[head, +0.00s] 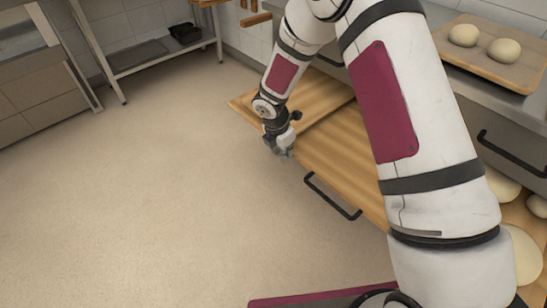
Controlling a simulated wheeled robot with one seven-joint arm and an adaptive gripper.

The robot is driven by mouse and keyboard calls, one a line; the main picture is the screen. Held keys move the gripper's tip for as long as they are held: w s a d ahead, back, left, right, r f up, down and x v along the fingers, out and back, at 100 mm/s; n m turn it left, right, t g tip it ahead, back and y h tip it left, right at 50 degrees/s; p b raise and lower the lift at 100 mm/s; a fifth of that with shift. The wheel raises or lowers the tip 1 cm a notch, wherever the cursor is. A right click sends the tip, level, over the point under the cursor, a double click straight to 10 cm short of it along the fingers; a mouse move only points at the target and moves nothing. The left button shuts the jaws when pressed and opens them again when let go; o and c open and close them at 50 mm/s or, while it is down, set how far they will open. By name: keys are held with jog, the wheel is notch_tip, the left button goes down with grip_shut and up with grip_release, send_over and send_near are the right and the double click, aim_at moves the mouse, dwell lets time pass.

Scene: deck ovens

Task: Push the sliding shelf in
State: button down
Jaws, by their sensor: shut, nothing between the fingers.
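The sliding shelf (340,155) is a light wooden board that juts out from the counter, with a black bar handle (332,196) on its front edge. My arm hangs over it and hides part of its middle. My gripper (283,153) is shut and empty. It is at the shelf's front edge, to the left of the handle and apart from it. I cannot tell whether the fingertips touch the edge.
Dough balls (521,252) lie on a wooden surface at the lower right. A wooden tray (485,62) with two dough balls (463,35) stands on the steel counter. Another black handle (512,153) is below it. The floor (150,200) at left is clear.

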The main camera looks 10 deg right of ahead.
aim_at(329, 125)
jog(key=w+d, duration=0.4)
jog(key=d, duration=0.2)
jog(key=w+d, duration=0.4)
jog(key=d, duration=0.1)
jog(key=w+d+p, duration=0.1)
jog(key=w+d, duration=0.3)
jog(key=d, duration=0.2)
jog(key=shift+w+d, duration=0.3)
jog(key=shift+w, duration=0.1)
